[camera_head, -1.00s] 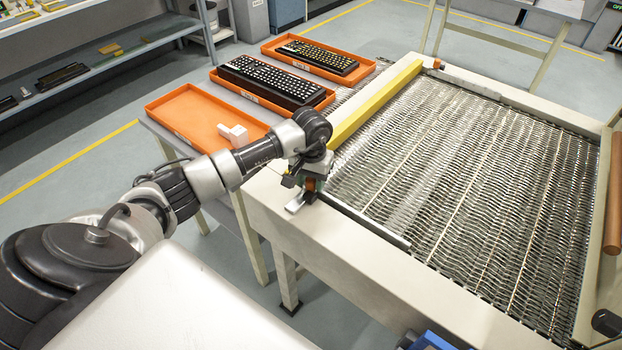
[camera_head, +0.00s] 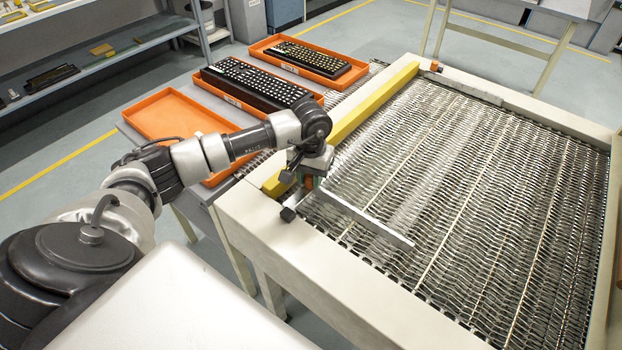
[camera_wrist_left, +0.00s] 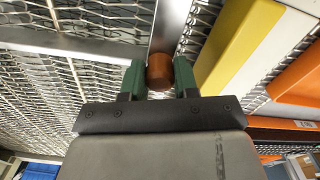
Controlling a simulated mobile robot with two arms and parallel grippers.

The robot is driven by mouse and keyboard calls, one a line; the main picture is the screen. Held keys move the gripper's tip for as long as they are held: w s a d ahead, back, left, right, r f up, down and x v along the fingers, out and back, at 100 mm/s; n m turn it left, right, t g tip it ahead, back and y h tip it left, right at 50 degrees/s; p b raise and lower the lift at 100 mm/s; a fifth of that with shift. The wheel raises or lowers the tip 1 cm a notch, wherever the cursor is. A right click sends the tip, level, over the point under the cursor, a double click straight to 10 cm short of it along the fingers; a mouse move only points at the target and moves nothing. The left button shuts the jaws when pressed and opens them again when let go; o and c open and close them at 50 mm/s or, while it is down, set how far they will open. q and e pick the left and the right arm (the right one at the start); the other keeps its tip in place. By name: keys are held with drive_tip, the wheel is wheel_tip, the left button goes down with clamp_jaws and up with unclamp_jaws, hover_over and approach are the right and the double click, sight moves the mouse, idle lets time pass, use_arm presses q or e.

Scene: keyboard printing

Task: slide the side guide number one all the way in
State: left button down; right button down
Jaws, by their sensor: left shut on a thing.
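The side guide is a thin grey metal bar (camera_head: 365,218) lying over the mesh belt, a little inside the near frame edge. Its orange-brown knob (camera_wrist_left: 160,71) sits between the green fingers of my left gripper (camera_wrist_left: 158,80), which is shut on it. The metal bar also shows in the left wrist view (camera_wrist_left: 170,28), running away from the knob. In the head view my left gripper (camera_head: 308,180) is at the left end of the guide, above the belt's near left corner. My right gripper is not in view.
A yellow bar (camera_head: 375,102) runs along the belt's left side, close to my left gripper. The pale conveyor frame (camera_head: 300,265) borders the mesh belt (camera_head: 470,190). Orange trays, two with keyboards (camera_head: 255,84), stand to the left. The belt is clear.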

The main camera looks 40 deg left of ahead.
use_arm(q)
drive_tip(key=c, duration=0.9)
unclamp_jaws()
drive_tip(key=shift+s+r, duration=0.1)
drive_tip(key=shift+s, duration=0.1)
drive_tip(key=shift+o, duration=0.3)
drive_tip(key=shift+w+r, duration=0.1)
drive_tip(key=shift+r, duration=0.35)
wheel_tip(320, 180, up, 10)
drive_tip(key=b, duration=0.1)
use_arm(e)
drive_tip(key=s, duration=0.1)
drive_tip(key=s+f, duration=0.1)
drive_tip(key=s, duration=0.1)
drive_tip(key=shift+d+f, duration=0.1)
use_arm(q)
drive_tip(key=shift+f, duration=0.15)
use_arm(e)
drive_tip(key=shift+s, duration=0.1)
